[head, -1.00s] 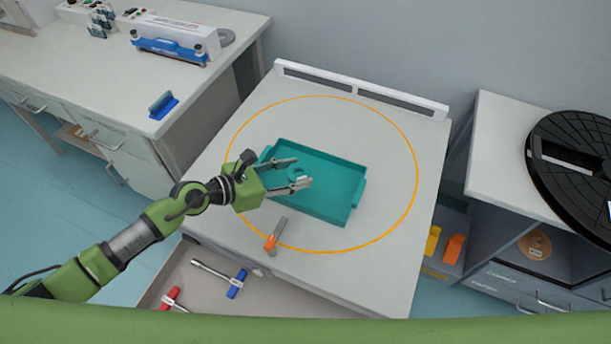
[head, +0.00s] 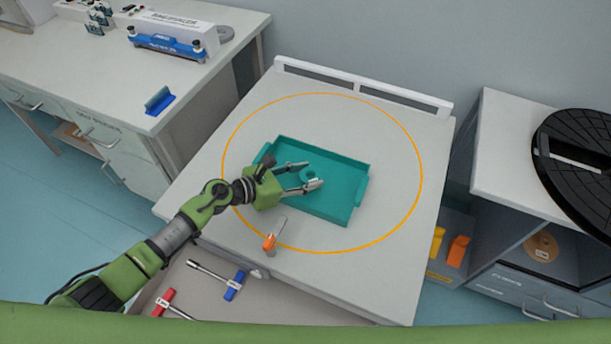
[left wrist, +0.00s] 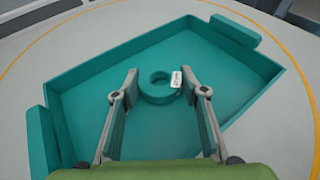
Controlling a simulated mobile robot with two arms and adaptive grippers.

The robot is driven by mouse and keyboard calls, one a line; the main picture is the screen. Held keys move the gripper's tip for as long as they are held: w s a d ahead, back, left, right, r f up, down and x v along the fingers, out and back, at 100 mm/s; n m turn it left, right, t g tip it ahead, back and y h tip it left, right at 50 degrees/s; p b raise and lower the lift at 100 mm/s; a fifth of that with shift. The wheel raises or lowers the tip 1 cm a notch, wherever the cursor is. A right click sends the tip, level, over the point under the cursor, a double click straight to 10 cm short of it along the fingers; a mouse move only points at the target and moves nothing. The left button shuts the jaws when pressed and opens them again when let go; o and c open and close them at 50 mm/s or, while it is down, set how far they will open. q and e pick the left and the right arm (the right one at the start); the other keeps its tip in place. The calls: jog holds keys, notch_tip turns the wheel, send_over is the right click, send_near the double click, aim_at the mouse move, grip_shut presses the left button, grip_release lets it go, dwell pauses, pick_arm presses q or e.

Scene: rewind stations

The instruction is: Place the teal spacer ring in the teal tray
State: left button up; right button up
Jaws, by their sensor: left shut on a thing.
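The teal tray (head: 349,203) lies on the pale table inside an orange circle. It also shows in the left wrist view (left wrist: 90,72). The teal spacer ring (head: 309,173) is within the tray's outline, near its middle. In the left wrist view the ring (left wrist: 160,97) sits between my fingertips, with a small white tag on its right side. My left gripper (head: 314,175) is shut on the ring, reaching over the tray's left wall. I cannot tell whether the ring touches the tray floor. My right gripper is not in view.
A black reel (head: 575,165) stands on the right cabinet. The table around the tray is mostly clear.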

pick_arm(q)
jog(key=shift+f, duration=0.2)
jog(key=o, duration=1.1)
jog(key=shift+r, duration=0.1)
jog(key=shift+r, duration=0.25)
jog(key=v, duration=1.1)
jog(key=shift+f+b, duration=0.3)
jog(key=shift+b, duration=0.1)
jog(key=shift+s+a+r, duration=0.3)
jog(key=shift+a, duration=0.05)
